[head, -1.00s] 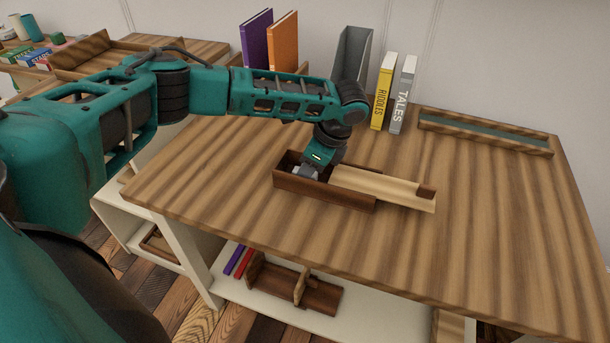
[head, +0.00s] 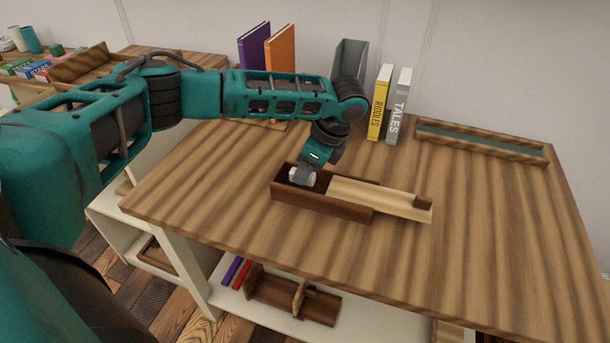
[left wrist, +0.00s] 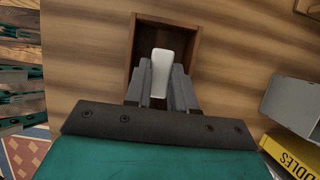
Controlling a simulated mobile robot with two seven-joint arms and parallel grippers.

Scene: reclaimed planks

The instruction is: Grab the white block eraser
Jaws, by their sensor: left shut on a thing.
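The white block eraser (head: 302,175) is between the fingers of my left gripper (head: 304,178), at the open left end of a dark wooden box (head: 322,205). In the left wrist view the eraser (left wrist: 162,72) stands out past the fingertips of the left gripper (left wrist: 161,85), which are shut on it, with the box's walls (left wrist: 192,50) around it. The box has a pale sliding lid (head: 380,196) drawn out to the right, with a small dark block at its end. My right gripper is not in view.
Yellow (head: 379,103) and grey (head: 399,107) books stand at the table's back beside a grey holder (head: 350,60). A long shallow tray (head: 480,140) lies at the back right. The table's (head: 480,230) right and front are clear.

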